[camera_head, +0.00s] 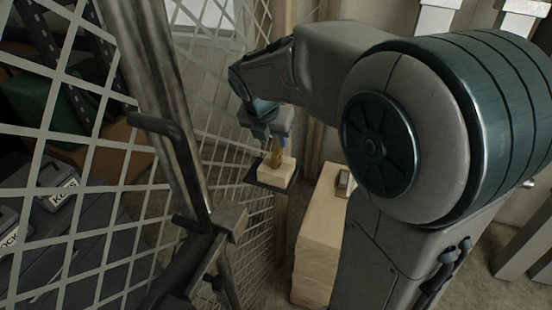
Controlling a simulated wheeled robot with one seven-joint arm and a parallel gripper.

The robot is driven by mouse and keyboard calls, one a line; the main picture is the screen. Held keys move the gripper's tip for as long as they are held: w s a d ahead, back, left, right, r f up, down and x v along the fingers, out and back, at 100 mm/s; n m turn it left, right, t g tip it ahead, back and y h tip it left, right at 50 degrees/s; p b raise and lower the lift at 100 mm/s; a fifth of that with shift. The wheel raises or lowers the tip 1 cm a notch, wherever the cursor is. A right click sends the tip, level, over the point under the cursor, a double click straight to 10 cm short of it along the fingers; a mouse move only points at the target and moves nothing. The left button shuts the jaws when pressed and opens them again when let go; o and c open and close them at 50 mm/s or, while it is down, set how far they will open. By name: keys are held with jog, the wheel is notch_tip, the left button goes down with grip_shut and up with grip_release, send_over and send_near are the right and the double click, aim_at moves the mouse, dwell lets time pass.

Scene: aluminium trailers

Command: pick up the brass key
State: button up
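My gripper (272,139) points down in the middle of the view, over a pale wooden block (284,177). A small brass-coloured piece, which looks like the brass key (277,158), stands upright at the top of the block, right below the fingertips. The fingers are small and partly merge with the wrist, so I cannot tell whether they touch the brass piece or how far apart they are. The block rests on a dark flat plate (253,180) beside the mesh. The upper end of the brass piece is hidden at the fingers.
Metal mesh (90,165) and a grey post (160,90) with a dark handle (165,130) fill the left. A pale wooden cabinet (318,235) with a small object (343,183) on top stands right of the plate. Dark cases (60,235) lie behind the mesh. My arm covers the right.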

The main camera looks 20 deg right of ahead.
aim_at(276, 152)
jog(key=shift+s+p+x, duration=0.2)
jog(key=shift+p+x, duration=0.1)
jog(key=shift+x, duration=1.35)
jog(key=shift+s+p+x, duration=0.15)
jog(key=shift+p+x, duration=0.1)
jog(key=shift+x, duration=1.4)
jog(key=shift+f, duration=0.1)
jog(key=shift+c, duration=0.3)
grip_shut()
